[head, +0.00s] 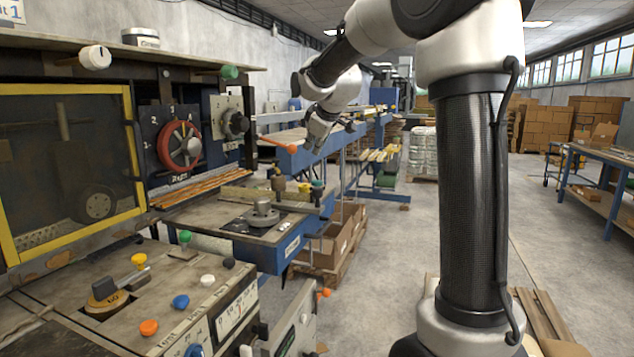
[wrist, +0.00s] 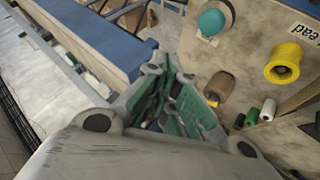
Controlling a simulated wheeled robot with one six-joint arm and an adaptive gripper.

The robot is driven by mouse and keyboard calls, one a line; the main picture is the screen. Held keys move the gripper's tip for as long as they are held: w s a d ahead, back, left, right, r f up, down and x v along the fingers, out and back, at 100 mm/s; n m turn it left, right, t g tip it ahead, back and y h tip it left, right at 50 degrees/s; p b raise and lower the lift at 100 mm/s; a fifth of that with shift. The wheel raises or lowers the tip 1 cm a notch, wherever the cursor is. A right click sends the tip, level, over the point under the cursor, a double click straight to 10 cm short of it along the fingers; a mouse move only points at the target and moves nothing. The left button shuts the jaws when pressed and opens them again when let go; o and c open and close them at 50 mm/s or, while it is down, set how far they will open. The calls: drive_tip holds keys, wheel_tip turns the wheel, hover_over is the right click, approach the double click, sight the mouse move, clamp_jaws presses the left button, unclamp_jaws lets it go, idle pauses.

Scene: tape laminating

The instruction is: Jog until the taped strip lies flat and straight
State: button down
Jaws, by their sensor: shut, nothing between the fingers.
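My gripper (head: 320,130) is up above the blue side of the machine in the head view, near the orange-tipped lever (head: 278,143). In the wrist view its green-padded fingers (wrist: 171,72) are shut and empty, over the gap between a blue beam and a worn panel. On that panel are a teal button (wrist: 211,20), a yellow knob (wrist: 284,62) and a brown knob (wrist: 218,88), all apart from the fingers. Brown strips (head: 205,185) run along the machine bed in the head view. I cannot tell which is the taped strip, or make out a jog label.
A red handwheel (head: 180,146) is on the machine's upright panel, beside a yellow-framed guard (head: 65,160). The front console carries a blue knob (head: 181,302) and an orange knob (head: 149,327). Cardboard boxes (head: 330,243) stand below the blue bed.

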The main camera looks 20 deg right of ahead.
sight(314, 181)
drive_tip(key=shift+f, duration=3.05)
drive_tip(key=shift+f, duration=0.15)
drive_tip(key=shift+f, duration=0.25)
